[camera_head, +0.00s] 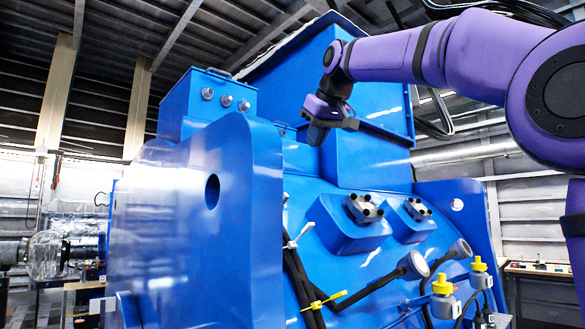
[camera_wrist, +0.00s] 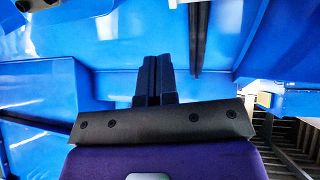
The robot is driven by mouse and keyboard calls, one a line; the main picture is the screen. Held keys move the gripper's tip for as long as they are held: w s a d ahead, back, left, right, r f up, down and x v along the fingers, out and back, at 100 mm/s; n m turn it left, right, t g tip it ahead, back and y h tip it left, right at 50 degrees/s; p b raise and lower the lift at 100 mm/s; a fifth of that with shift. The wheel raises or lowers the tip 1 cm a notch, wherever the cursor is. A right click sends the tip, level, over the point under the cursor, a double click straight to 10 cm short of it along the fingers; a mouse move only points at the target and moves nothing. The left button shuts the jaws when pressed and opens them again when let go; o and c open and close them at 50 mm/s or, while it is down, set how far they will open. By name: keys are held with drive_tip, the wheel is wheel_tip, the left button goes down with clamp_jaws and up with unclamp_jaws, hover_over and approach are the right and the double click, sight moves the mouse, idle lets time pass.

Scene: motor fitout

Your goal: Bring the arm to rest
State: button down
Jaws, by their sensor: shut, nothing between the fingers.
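My purple arm reaches in from the right in the head view. My gripper (camera_head: 317,133) hangs in front of the upper part of the large blue motor housing (camera_head: 235,180), below the raised blue box at its top. In the wrist view my gripper (camera_wrist: 153,65) shows two dark fingers side by side, closed together, with nothing between them. Blue surfaces of the housing fill most of the wrist view behind the fingers. I cannot tell the exact gap between the fingertips and the housing.
Two bolted metal fittings (camera_head: 363,208) stick out of the housing below my gripper. Black cables (camera_head: 299,270) with a yellow tie run down its front. Yellow-topped sensors (camera_head: 443,297) stand at the lower right. A workbench (camera_head: 540,268) is at the far right.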

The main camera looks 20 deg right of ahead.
drive_tip(key=shift+s, duration=0.1)
drive_tip(key=s+d+f+m+g, duration=0.1)
drive_tip(key=s+f, duration=0.9)
drive_tip(key=f, duration=0.3)
drive_tip(key=s+d+f+m+g, duration=0.1)
drive_tip(key=s+f, duration=0.8)
drive_tip(key=f, duration=0.4)
drive_tip(key=s+d+f+m+g+h, duration=0.1)
drive_tip(key=s+f, duration=0.9)
drive_tip(key=f, duration=0.4)
drive_tip(key=shift+s+d+m+g, duration=0.3)
drive_tip(key=shift+s, duration=0.05)
